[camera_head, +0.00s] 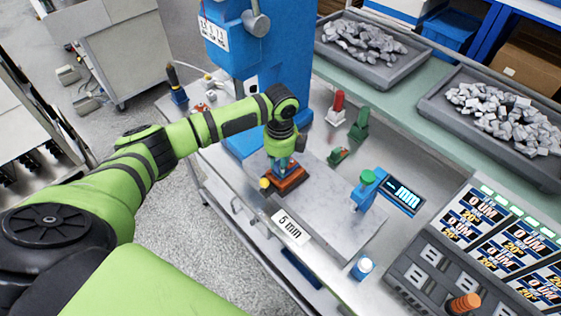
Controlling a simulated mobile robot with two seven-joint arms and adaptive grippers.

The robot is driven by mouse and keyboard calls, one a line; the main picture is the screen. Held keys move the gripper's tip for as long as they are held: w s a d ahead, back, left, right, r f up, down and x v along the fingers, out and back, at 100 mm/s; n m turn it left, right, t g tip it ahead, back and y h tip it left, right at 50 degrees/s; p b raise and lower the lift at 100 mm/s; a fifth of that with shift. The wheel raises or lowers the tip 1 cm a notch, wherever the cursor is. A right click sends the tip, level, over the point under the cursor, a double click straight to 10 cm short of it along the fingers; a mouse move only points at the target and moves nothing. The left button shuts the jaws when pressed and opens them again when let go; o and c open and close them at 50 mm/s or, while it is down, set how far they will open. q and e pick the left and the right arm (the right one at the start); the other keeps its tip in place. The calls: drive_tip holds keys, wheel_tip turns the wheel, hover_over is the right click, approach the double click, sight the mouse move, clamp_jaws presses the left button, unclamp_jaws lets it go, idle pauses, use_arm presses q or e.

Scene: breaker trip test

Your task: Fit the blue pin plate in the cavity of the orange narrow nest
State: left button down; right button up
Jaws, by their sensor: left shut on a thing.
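The orange narrow nest (293,182) is a small orange-brown block on the grey plate in the middle of the view. My left gripper (283,162) points down right over it and is shut on a small blue piece, which looks like the blue pin plate (283,167). The piece is at the nest's top; the gripper hides much of it, and I cannot tell if it sits in the cavity or just above. My right gripper is not in view.
A blue press (223,60) stands behind my left arm. A blue gauge with a green knob (368,178) stands right of the nest. Green and red parts (337,107) are behind. Trays of grey pieces (368,48) line the back. A button panel (470,250) is at right.

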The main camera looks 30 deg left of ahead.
use_arm(q)
drive_tip(key=shift+f, duration=0.6)
drive_tip(key=c, duration=0.9)
unclamp_jaws()
wheel_tip(320, 180, up, 12)
drive_tip(key=o, duration=0.9)
drive_tip(key=shift+r, duration=0.1)
